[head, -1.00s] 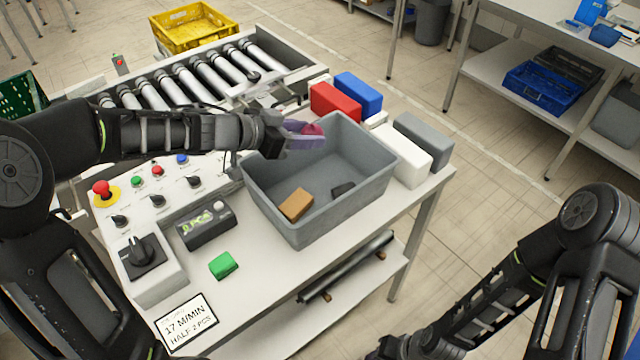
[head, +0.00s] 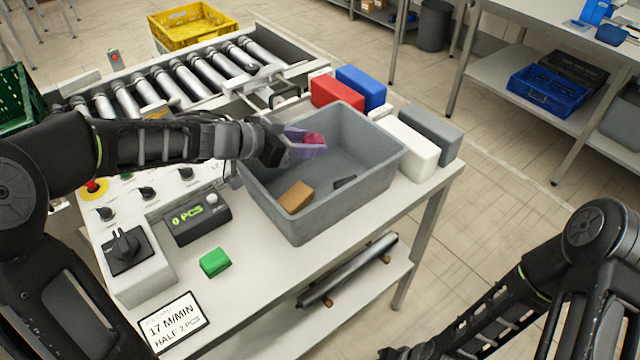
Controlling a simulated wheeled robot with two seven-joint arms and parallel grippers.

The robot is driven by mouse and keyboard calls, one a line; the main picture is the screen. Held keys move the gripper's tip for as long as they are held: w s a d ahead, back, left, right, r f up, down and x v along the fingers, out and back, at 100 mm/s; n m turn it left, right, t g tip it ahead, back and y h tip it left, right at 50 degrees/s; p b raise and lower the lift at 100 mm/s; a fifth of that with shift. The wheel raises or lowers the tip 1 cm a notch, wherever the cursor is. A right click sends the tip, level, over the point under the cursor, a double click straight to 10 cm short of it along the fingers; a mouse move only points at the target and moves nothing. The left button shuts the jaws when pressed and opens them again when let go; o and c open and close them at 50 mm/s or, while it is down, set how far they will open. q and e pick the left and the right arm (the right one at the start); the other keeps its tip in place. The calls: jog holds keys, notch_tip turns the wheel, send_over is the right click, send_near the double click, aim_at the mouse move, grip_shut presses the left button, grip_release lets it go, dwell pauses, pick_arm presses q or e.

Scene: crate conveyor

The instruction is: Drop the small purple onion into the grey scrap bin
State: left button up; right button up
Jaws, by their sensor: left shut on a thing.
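The small purple onion (head: 315,138) shows as a reddish-purple shape at the tips of my left gripper (head: 305,146). My left gripper is shut on it and holds it above the left part of the grey scrap bin (head: 310,222), inside the rim as seen from here. The purple fingers hide part of the onion. The bin stands on the table and has a brown block (head: 296,197) and a small dark piece (head: 345,181) on its floor. My right arm is at the lower right; its gripper (head: 408,353) is partly cut off by the bottom edge, and its jaws are unclear.
Red (head: 336,92), blue (head: 361,88), white (head: 408,148) and grey (head: 431,134) blocks stand beside the bin's far and right sides. A roller conveyor (head: 190,78) lies behind. A counter reading 0 PCS (head: 197,219) and a green block (head: 214,262) are on the near tabletop.

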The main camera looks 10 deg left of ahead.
pick_arm(q)
jog(key=o, duration=1.5)
jog(key=shift+c, duration=0.2)
jog(key=p+v, duration=0.1)
jog(key=v, duration=0.7)
jog(key=shift+d+f, duration=0.1)
